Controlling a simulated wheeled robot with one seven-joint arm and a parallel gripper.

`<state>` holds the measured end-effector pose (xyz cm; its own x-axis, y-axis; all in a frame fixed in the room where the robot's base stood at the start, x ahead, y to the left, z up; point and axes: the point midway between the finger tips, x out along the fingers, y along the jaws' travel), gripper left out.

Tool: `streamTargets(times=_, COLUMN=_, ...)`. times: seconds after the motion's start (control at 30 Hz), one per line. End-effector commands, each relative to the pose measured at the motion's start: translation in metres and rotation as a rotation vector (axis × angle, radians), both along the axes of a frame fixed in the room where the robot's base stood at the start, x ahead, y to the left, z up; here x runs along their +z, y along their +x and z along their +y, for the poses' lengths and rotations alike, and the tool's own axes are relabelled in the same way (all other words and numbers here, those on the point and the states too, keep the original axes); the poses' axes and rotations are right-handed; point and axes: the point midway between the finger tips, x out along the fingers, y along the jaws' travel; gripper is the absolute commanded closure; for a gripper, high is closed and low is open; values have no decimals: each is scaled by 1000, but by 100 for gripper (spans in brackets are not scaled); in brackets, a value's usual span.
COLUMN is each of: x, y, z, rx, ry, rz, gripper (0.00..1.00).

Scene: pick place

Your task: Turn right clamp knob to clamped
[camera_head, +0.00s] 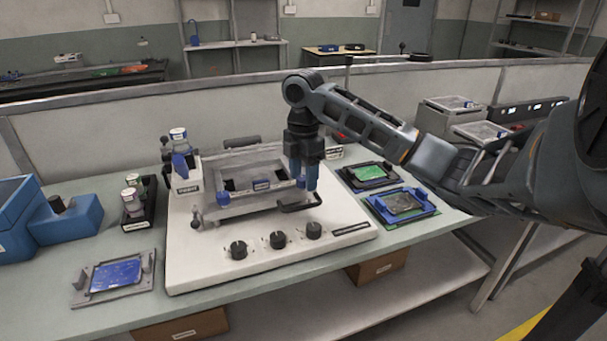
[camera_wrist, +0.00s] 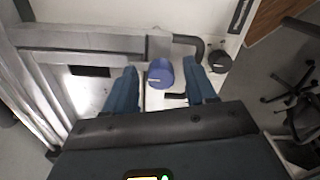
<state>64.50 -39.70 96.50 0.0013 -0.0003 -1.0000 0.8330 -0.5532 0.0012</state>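A blue, round-topped knob (camera_wrist: 160,72) shows in the wrist view at the right part of the grey frame fixture (camera_wrist: 75,40), beside a black bent handle (camera_wrist: 190,40). I take it as the right clamp knob. My gripper (camera_wrist: 162,80) is open, with one blue finger on each side of the knob and a small gap visible on both sides. In the head view my gripper (camera_head: 305,185) points down over the fixture's right side, near the black handle (camera_head: 300,203). There the fingers hide the knob. I cannot tell the knob's clamped or unclamped marking.
The fixture stands on a white base (camera_head: 200,270) with several black dials (camera_head: 277,240) along its front. A blue board tray (camera_head: 400,205) and a green board (camera_head: 368,172) lie to the right. A bottle (camera_head: 179,140) and a grey tray (camera_head: 115,275) are at left.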

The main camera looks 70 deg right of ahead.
Motion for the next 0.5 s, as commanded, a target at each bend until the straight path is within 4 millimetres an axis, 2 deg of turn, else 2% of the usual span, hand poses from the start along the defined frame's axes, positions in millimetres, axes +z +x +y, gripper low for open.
streamTargets(times=0.27, x=2, y=0, z=0, rx=-1, ry=-1, rz=1, gripper=44)
streamTargets(times=0.37, x=11, y=0, z=0, rx=0, ry=-1, rz=1, gripper=44)
streamTargets(times=0.5, x=35, y=0, z=-1, rx=2, ry=-4, rz=-1, gripper=44)
